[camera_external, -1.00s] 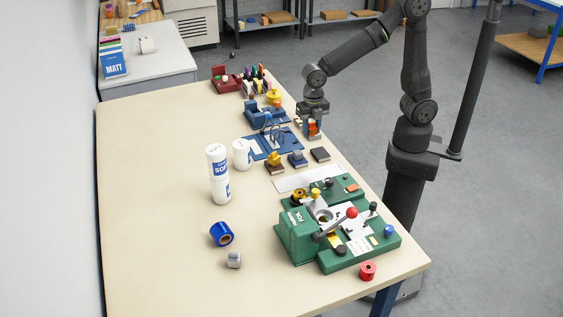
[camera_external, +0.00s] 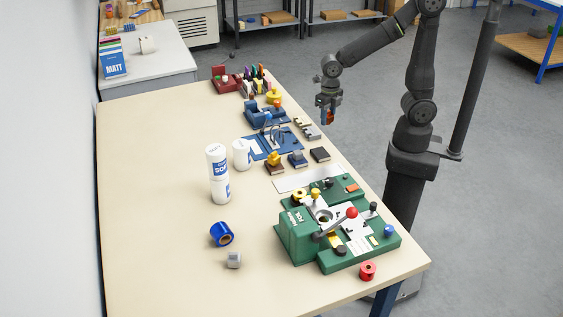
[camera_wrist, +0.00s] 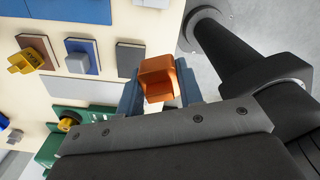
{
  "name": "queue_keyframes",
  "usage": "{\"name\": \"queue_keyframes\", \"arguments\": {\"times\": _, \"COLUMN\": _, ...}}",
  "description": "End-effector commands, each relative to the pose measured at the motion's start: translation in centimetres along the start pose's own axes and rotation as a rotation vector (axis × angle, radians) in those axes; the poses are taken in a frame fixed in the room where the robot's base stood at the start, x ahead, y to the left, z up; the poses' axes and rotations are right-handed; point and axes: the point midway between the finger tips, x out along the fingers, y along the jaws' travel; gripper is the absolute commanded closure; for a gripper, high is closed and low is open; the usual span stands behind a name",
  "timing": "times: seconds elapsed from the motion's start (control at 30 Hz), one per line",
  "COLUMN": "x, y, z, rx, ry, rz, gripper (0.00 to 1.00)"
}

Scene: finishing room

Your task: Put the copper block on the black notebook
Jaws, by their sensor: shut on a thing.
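My gripper (camera_external: 327,117) is shut on the copper block (camera_wrist: 158,79), an orange-brown block between its two blue-grey fingers in the wrist view. The block also shows under the jaws in the external view (camera_external: 327,118), held up in the air near the table's right edge. The black notebook (camera_external: 320,154) lies on the table, nearer the camera than the gripper, with nothing on it. In the wrist view the notebook (camera_wrist: 130,59) shows just left of the block, its top bare.
Beside it lie a blue notebook (camera_external: 302,164) with a grey block and a brown notebook (camera_external: 275,171) with a yellow piece. A green machine (camera_external: 300,237) stands nearer the camera, past a white strip (camera_external: 293,182). A grey holder (camera_external: 307,129) lies near the table edge.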

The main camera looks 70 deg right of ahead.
Motion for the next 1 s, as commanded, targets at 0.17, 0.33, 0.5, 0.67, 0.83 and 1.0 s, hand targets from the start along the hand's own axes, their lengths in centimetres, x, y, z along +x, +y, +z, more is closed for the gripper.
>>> {"name": "queue_keyframes", "arguments": {"times": 0.17, "x": 2.4, "y": 3.6, "z": -1.7, "rx": -0.006, "ry": 0.002, "rz": -0.003, "gripper": 0.96}}
{"name": "queue_keyframes", "arguments": {"times": 0.33, "x": 4.0, "y": 6.1, "z": -2.8, "rx": -0.003, "ry": 0.001, "rz": -0.002, "gripper": 0.96}}
{"name": "queue_keyframes", "arguments": {"times": 0.5, "x": 4.7, "y": 6.9, "z": -3.1, "rx": 0.001, "ry": 0.000, "rz": 0.000, "gripper": 0.96}}
{"name": "queue_keyframes", "arguments": {"times": 0.67, "x": 6.9, "y": 6.8, "z": -3.1, "rx": 0.002, "ry": 0.002, "rz": -0.003, "gripper": 0.96}}
{"name": "queue_keyframes", "arguments": {"times": 0.83, "x": 8.4, "y": 6.8, "z": -3.1, "rx": 0.002, "ry": 0.001, "rz": -0.001, "gripper": 0.96}}
{"name": "queue_keyframes", "arguments": {"times": 1.0, "x": 8.5, "y": 6.8, "z": -3.1, "rx": 0.002, "ry": 0.000, "rz": 0.000, "gripper": 0.96}}
